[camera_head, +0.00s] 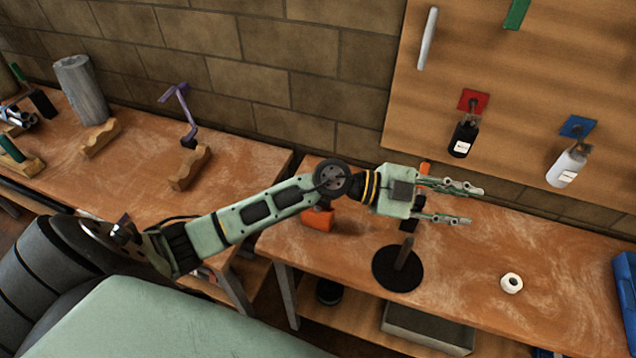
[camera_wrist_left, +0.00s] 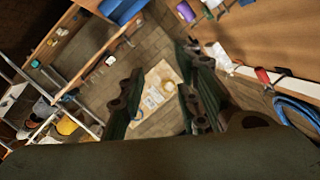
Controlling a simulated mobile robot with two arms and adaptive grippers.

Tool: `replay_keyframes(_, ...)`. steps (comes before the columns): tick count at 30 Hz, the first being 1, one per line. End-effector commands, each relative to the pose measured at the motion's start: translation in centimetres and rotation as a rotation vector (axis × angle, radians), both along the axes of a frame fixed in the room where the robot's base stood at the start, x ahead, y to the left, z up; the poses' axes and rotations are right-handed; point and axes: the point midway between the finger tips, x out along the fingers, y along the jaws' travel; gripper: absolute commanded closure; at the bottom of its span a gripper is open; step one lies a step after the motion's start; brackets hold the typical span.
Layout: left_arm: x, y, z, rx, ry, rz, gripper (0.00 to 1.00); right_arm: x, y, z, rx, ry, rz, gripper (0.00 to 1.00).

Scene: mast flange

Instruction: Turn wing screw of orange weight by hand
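My left gripper (camera_head: 476,206) is above the right-hand workbench, its fingers pointing right. Its fingers are apart with nothing between them; they also show apart in the left wrist view (camera_wrist_left: 158,105). An orange block (camera_head: 318,220) sits on the bench under my left forearm, partly covered by it. A smaller orange piece (camera_head: 425,168) shows just behind the gripper. I cannot tell which orange piece is the weight, and no wing screw can be made out. A black round base (camera_head: 397,268) with an upright post stands below the gripper. My right gripper is not in view.
A white ring-shaped roll (camera_head: 511,283) lies on the bench at right. A blue bin (camera_head: 627,290) is at the right edge. Black (camera_head: 463,140) and white (camera_head: 567,167) bottles hang on the wooden wall board (camera_head: 500,60). The front right bench is mostly clear.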

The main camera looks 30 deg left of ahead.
Motion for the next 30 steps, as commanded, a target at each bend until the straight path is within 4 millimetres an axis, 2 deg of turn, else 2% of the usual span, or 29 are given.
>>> replay_keyframes(1, 0.2, 1.0, -2.5, 0.121, 0.052, -0.046, 0.69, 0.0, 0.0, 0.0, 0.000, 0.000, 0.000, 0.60)
replay_keyframes(2, 0.1, 1.8, -4.1, 0.193, 0.094, -0.070, 0.69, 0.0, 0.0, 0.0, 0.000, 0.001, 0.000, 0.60)
replay_keyframes(4, 0.1, 4.6, -7.7, 0.371, 0.204, -0.095, 0.69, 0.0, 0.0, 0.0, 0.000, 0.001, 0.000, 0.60)
replay_keyframes(5, 0.2, 6.3, -9.1, 0.447, 0.254, -0.093, 0.69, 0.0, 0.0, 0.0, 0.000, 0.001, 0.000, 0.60)
replay_keyframes(7, 0.4, 10.9, -11.9, 0.627, 0.383, -0.063, 0.69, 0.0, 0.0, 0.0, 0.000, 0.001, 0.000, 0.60)
replay_keyframes(9, 0.4, 15.7, -13.6, 0.782, 0.506, -0.004, 0.69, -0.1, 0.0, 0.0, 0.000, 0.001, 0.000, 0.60)
replay_keyframes(12, 0.3, 22.0, -14.6, 0.955, 0.654, 0.104, 0.69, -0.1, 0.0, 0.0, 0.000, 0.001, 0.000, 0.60)
replay_keyframes(16, -0.1, 27.7, -14.4, 1.095, 0.789, 0.230, 0.69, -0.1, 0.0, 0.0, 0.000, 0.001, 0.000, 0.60)
replay_keyframes(18, -0.3, 29.5, -14.2, 1.136, 0.832, 0.275, 0.69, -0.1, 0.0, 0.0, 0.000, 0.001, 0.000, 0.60)
replay_keyframes(21, -0.5, 30.7, -14.1, 1.163, 0.861, 0.306, 0.69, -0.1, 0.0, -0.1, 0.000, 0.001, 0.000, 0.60)
replay_keyframes(30, -0.6, 30.8, -16.4, 1.165, 0.865, 0.308, 0.69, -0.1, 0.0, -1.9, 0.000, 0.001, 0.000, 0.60)
